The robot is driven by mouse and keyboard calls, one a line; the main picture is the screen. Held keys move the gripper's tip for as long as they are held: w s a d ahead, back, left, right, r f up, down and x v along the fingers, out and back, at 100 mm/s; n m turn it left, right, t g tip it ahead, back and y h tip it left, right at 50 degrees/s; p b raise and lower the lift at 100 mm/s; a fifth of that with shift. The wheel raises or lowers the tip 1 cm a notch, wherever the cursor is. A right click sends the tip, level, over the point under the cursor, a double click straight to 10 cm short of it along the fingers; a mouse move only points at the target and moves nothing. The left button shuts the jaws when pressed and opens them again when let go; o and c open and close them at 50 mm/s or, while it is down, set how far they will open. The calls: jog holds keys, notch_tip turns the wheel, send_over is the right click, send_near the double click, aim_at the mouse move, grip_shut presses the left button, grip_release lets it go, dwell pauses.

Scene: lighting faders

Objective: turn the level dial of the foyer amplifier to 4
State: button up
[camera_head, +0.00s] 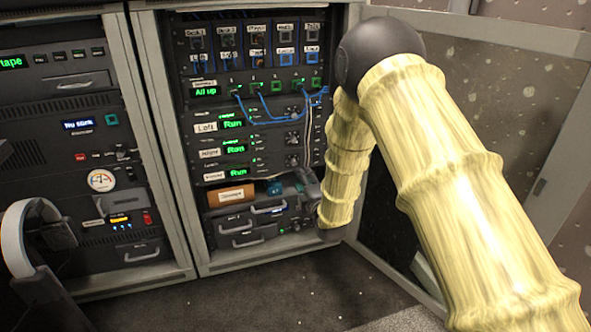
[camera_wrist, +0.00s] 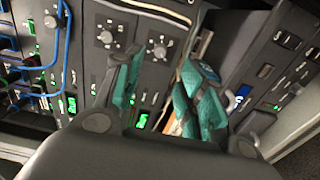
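Three amplifiers with green Run displays are stacked in the right rack. Their labels are too small to read surely, so I cannot tell which is the foyer amplifier. The wrist view shows three dials in a row: one at the left (camera_wrist: 50,20), one in the middle (camera_wrist: 107,37) and one at the right (camera_wrist: 158,50). My gripper (camera_wrist: 163,62) is open, with teal pads either side of the right dial's line. Contact is not visible.
A rack door (camera_head: 460,130) stands open at right. Headphones (camera_head: 30,235) are at lower left.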

aim_at(294, 164)
jog(key=b+x, duration=0.1)
jog(key=x, duration=0.2)
jog(key=b+x, duration=0.2)
jog(key=x, duration=0.2)
jog(key=shift+w+a+f, duration=0.1)
jog(key=shift+w+f, duration=0.15)
jog(key=shift+w, duration=0.05)
jog(key=shift+w+a+r+b, duration=0.15)
jog(key=shift+w+b, duration=0.2)
jog(key=shift+w, duration=0.2)
jog(key=shift+c, duration=0.2)
grip_shut()
